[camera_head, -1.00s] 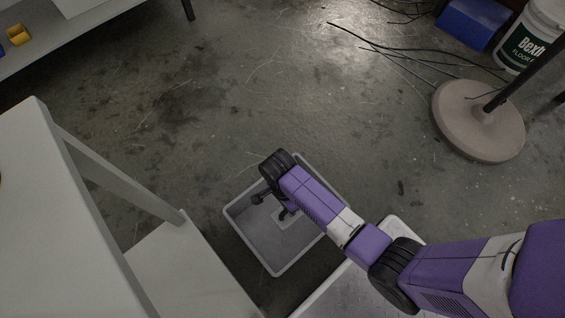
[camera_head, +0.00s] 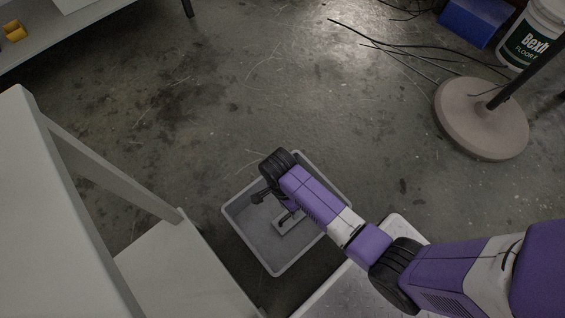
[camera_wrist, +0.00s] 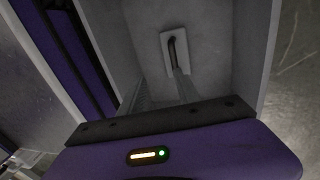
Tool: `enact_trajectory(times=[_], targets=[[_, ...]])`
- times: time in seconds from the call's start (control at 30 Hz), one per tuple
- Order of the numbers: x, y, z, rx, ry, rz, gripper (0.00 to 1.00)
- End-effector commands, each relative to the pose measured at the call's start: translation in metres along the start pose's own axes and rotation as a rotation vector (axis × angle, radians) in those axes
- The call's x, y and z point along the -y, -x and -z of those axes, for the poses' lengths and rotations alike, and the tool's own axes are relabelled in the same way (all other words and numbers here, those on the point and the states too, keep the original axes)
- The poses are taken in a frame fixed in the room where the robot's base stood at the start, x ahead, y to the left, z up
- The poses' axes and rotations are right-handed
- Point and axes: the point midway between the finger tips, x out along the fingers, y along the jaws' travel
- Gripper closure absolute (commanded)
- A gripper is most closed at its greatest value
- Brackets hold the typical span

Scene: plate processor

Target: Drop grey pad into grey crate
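The grey crate (camera_head: 240,238) stands on the floor below my arm, and its inner wall shows in the wrist view (camera_wrist: 247,50). The grey pad (camera_head: 280,228) is a small light plate with a dark bar handle. It lies inside the crate and looks flat on its floor, partly hidden by a finger in the head view. It also shows in the wrist view (camera_wrist: 166,64). My gripper (camera_head: 272,206) points down over the crate. In the wrist view its fingers (camera_wrist: 160,78) are spread apart with nothing between them, and the right one overlaps the pad's near end.
A pale table with a lower shelf (camera_head: 175,262) stands to the left of the crate. A round stand base (camera_head: 480,120) is at the right, with dark cables (camera_head: 400,55) behind it. Open floor (camera_head: 240,90) lies beyond the crate.

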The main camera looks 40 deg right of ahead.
Motion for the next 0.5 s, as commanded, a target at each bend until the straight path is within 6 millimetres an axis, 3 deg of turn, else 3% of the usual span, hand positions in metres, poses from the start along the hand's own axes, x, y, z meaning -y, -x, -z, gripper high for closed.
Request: enact_trajectory(times=[0.5], targets=[[0.000, 0.072, 0.000, 0.000, 0.000, 0.002, 0.61]])
